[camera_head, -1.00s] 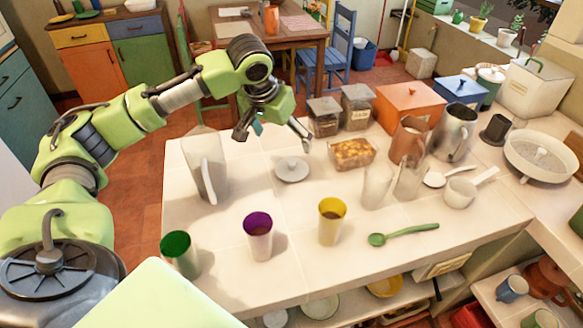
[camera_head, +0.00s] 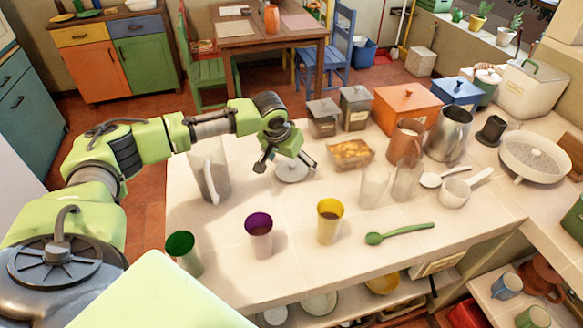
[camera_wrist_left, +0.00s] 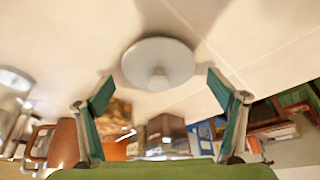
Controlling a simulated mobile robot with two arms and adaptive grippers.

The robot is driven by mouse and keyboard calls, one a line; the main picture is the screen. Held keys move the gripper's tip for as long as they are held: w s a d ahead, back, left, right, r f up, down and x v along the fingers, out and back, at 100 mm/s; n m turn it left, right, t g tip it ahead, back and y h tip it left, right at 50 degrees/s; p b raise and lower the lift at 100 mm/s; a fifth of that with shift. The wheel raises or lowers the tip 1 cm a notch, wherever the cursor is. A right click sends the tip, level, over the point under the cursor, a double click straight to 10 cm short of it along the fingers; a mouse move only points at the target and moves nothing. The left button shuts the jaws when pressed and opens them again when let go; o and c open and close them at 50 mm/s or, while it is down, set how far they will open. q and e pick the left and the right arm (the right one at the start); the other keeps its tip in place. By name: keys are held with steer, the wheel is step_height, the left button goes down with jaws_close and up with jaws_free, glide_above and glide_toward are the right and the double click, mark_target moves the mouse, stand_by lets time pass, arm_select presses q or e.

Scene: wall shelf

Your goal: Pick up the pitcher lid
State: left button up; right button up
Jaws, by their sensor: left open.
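The pitcher lid (camera_head: 291,171) is a round pale grey disc with a small knob, lying on the white tiled counter. My left gripper (camera_head: 286,163) is open above it, and its fingers partly hide the lid in the head view. In the left wrist view the lid (camera_wrist_left: 158,64) lies beyond and between the two spread fingertips (camera_wrist_left: 162,90), apart from both, with its knob toward the gripper. A clear pitcher (camera_head: 209,172) stands on the counter to the left of the lid. My right gripper is not in view.
Three cups, green (camera_head: 183,252), purple-rimmed (camera_head: 259,235) and yellow (camera_head: 330,220), stand along the front. A food container (camera_head: 351,154), clear glasses (camera_head: 374,186) and a copper-coloured jug (camera_head: 405,142) stand right of the lid. A green spoon (camera_head: 398,233) lies at front right.

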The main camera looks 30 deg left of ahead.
arm_select(q)
steer(key=c, duration=0.9)
steer(key=shift+c, duration=0.7)
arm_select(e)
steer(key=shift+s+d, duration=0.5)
